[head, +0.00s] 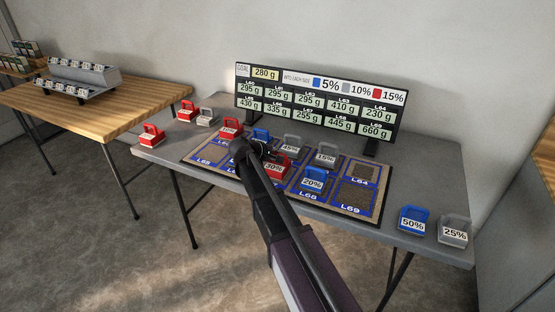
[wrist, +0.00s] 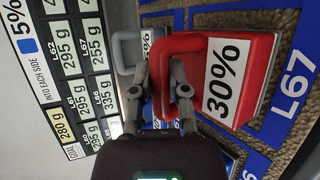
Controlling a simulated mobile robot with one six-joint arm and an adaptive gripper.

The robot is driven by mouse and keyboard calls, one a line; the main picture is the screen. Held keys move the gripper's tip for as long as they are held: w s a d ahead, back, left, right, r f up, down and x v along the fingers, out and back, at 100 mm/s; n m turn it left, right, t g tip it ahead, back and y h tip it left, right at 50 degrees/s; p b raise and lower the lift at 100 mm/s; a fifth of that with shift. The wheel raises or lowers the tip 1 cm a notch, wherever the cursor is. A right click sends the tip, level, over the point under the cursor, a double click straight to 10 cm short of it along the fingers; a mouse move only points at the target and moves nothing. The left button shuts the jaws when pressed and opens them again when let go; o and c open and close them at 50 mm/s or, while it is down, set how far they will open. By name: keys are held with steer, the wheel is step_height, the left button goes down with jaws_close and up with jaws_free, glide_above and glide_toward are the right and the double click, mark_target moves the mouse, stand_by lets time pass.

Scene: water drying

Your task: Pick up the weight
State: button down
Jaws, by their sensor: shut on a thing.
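The red weight labelled 30% (head: 276,167) is at the L67 cell of the mat in the head view, partly hidden behind my arm. In the wrist view the red 30% weight (wrist: 258,80) fills the upper right, beside the L67 label. My gripper (wrist: 158,78) has its fingers either side of the weight's handle bar and is shut on it. In the head view my gripper (head: 264,152) is mostly hidden by my own arm. I cannot tell whether the weight touches the mat.
Other weights stand close by on the mat, including a blue 20% weight (head: 313,180) and a grey 15% weight (head: 325,155). A blue 50% weight (head: 412,221) and grey 25% weight (head: 453,231) stand at the grey table's right end. A display board (head: 318,100) stands behind.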

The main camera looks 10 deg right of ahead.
steer(key=shift+r, duration=0.1)
step_height(320, 180, up, 3)
steer(key=p, duration=0.3)
steer(key=shift+r, duration=0.15)
steer(key=shift+s+r+p, duration=0.2)
steer(key=shift+r+p, duration=0.05)
steer(key=shift+p, duration=0.25)
steer(key=s+d, duration=0.2)
steer(key=s, duration=0.5)
steer(key=s+d+r, duration=0.1)
steer(key=s+d, duration=0.2)
steer(key=s, duration=0.4)
steer(key=shift+s+p, duration=0.4)
steer(key=shift+p, duration=0.05)
